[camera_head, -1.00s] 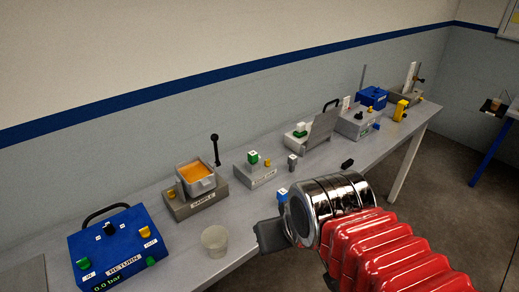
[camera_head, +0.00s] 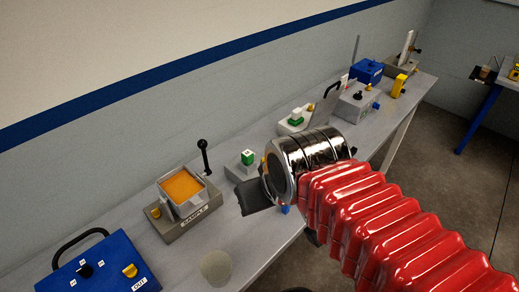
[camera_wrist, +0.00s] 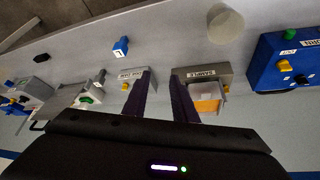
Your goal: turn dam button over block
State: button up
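In the head view, a grey block (camera_head: 233,171) stands on the bench, partly hidden by my gripper. It carries a green cube with a white top (camera_head: 247,157) and a yellow button (camera_head: 263,160). The wrist view shows the labelled block (camera_wrist: 135,73) and its yellow button (camera_wrist: 125,86), but the lettering is too small to read surely. I cannot tell which part is the dam button. A blue button with a white top (camera_wrist: 121,47) stands apart on the bench. My gripper (camera_wrist: 163,72) is above the bench, its two dark fingers apart with nothing between them.
A clear cup (camera_head: 216,267) is in front. A blue box (camera_head: 95,272) stands left. Several devices line the far bench.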

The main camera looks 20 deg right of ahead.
jog(key=shift+w, duration=0.15)
jog(key=w+d+r+n+g, duration=0.1)
jog(key=w+d+r+g, duration=0.1)
jog(key=w, duration=0.4)
jog(key=w+d+r+n+g, duration=0.1)
jog(key=w+d+r, duration=0.15)
jog(key=w, duration=0.45)
jog(key=n+g, duration=0.3)
send_over(264, 158)
notch_tip(264, 158, down, 4)
jog(key=shift+f, duration=0.15)
notch_tip(264, 158, down, 14)
jog(key=shift+r, duration=0.2)
dwell(0.3)
